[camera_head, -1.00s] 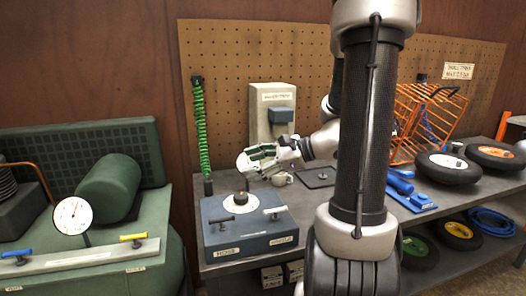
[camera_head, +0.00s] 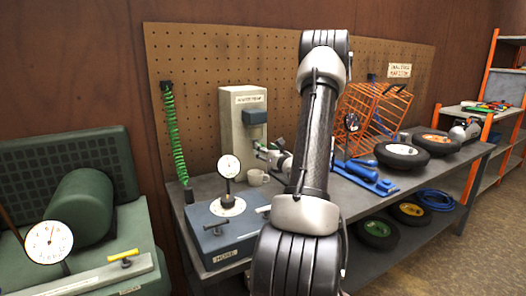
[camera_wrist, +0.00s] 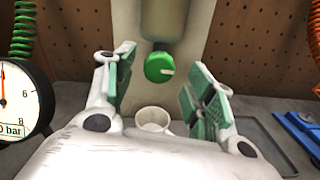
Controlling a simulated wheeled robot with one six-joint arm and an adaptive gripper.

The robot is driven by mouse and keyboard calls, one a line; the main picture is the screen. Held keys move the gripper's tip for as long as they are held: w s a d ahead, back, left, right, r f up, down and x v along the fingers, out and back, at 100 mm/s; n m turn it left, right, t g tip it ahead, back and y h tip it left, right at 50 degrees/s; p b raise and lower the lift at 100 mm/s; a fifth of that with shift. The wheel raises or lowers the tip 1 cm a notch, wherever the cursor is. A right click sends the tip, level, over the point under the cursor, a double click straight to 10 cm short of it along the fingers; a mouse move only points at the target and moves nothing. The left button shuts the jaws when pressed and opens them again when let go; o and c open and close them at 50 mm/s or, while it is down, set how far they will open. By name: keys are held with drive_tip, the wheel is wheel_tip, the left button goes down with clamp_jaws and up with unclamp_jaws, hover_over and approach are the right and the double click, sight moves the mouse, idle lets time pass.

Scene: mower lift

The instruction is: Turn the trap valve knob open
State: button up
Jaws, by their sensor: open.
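The water trap (camera_head: 236,150) is a tall pale housing with a dark blue-grey block on its front, standing at the pegboard. In the wrist view its green round knob (camera_wrist: 160,67), with a white mark, hangs below a grey-green cylinder (camera_wrist: 165,20). My gripper (camera_head: 267,153) is in front of the trap, below the block. In the wrist view its green-padded fingers stand apart, one on each side of the knob, with visible gaps and nothing held. In the head view the knob is not clearly visible.
A pale mug (camera_wrist: 153,117) stands under the knob. A pressure gauge (camera_head: 229,167) rises from the blue-grey box (camera_head: 228,240), left of my gripper. A green coiled hose (camera_head: 174,135) hangs at left. An orange wire rack (camera_head: 375,115) and wheels (camera_head: 401,156) are at right.

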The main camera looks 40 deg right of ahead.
drive_tip(key=shift+w+d, duration=0.15)
drive_tip(key=shift+w, duration=0.45)
drive_tip(key=shift+c, duration=0.5)
drive_tip(key=c, duration=0.9)
drive_tip(key=shift+c, duration=0.2)
